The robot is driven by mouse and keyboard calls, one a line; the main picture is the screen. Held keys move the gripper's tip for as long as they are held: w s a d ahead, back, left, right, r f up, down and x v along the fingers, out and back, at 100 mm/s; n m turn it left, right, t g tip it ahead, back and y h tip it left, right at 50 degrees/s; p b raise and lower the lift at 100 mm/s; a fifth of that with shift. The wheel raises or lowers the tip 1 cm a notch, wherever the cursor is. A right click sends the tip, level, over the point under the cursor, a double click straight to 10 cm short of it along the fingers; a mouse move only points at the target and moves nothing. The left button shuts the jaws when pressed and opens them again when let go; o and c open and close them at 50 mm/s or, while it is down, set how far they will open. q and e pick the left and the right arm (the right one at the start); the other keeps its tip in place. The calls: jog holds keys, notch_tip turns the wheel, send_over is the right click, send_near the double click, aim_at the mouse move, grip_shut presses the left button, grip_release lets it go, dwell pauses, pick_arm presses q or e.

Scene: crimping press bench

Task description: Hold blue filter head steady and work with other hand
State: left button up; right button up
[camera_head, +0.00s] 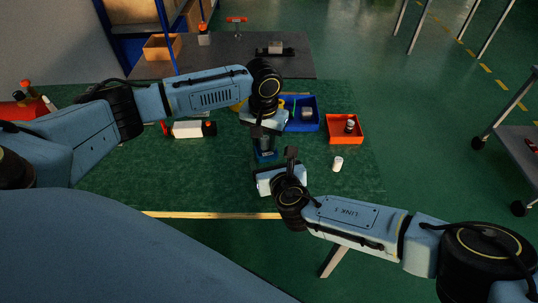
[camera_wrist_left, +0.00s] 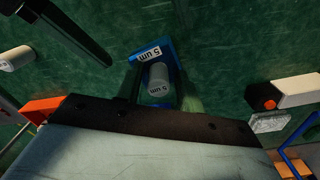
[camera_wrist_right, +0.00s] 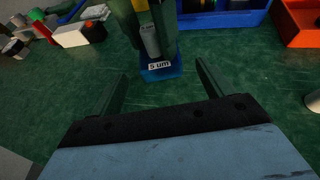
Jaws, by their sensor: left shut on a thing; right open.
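The blue filter head (camera_head: 265,156) stands on the green mat below my left gripper (camera_head: 266,143). It has a blue base with a "5 um" label (camera_wrist_right: 159,66), and a grey cylinder (camera_wrist_left: 158,80), also marked "5 um", stands at it. My left gripper's fingers are closed around it from above; the exact contact is partly hidden. My right gripper (camera_wrist_right: 162,92) is open and empty, low over the mat, with the filter head ahead of its fingertips. A white cylinder (camera_head: 338,164) stands apart on the mat to the right; it also shows in the left wrist view (camera_wrist_left: 16,58).
A blue bin (camera_head: 301,127) and an orange-red bin (camera_head: 345,137) with small parts stand behind. A white and black box with a red knob (camera_head: 190,129) lies to the left. A grey table (camera_head: 215,58) is farther back.

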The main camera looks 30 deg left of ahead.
aim_at(269, 155)
jog(key=shift+x, duration=1.6)
jog(key=shift+c, duration=0.3)
jog(key=c, duration=1.2)
jog(key=o, duration=1)
jog(key=c, duration=0.6)
